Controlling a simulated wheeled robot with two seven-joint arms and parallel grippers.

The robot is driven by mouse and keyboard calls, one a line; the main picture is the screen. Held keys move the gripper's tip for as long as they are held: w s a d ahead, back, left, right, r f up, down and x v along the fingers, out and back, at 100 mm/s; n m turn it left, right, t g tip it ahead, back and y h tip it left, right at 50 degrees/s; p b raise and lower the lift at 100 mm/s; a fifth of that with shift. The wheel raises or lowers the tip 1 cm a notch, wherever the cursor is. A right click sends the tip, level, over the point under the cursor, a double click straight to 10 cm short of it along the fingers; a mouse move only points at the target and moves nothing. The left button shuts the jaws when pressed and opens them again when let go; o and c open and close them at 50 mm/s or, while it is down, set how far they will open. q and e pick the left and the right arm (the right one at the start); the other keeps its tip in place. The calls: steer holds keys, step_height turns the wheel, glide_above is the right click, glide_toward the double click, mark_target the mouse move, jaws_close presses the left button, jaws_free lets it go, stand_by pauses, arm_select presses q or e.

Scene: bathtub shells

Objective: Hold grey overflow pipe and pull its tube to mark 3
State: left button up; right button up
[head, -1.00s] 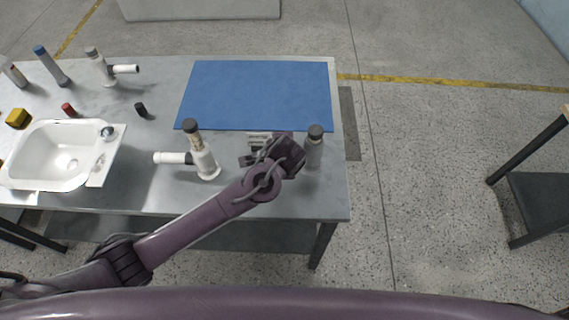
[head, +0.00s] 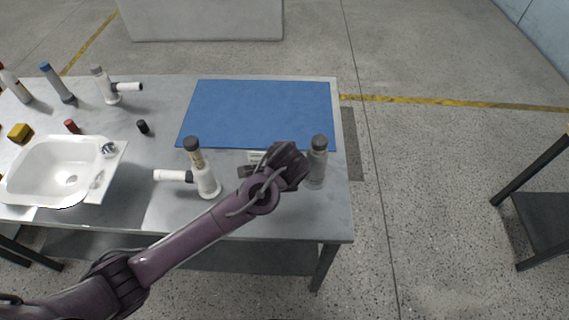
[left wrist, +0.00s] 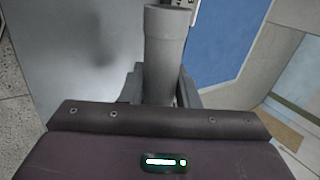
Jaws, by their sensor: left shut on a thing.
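A grey upright pipe with a dark cap (head: 317,168) stands at the right end of the metal table. My left gripper (head: 302,166) reaches it from the left and is shut on it. In the left wrist view the grey pipe (left wrist: 166,50) lies between the two fingers (left wrist: 162,88). Its marks are too small to read, and the fingers partly hide in the head view behind the wrist. My right gripper is in neither view.
A white branched pipe with a dark cap (head: 207,178) stands left of my gripper. A blue mat (head: 262,110) covers the table's back right. A white basin (head: 45,165), a yellow block (head: 20,133), small red (head: 72,126) and black (head: 143,127) pieces lie left.

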arm_select(q)
steer(key=shift+f+b, duration=1.4)
steer(key=shift+f, duration=2.5)
steer(key=shift+f, duration=0.25)
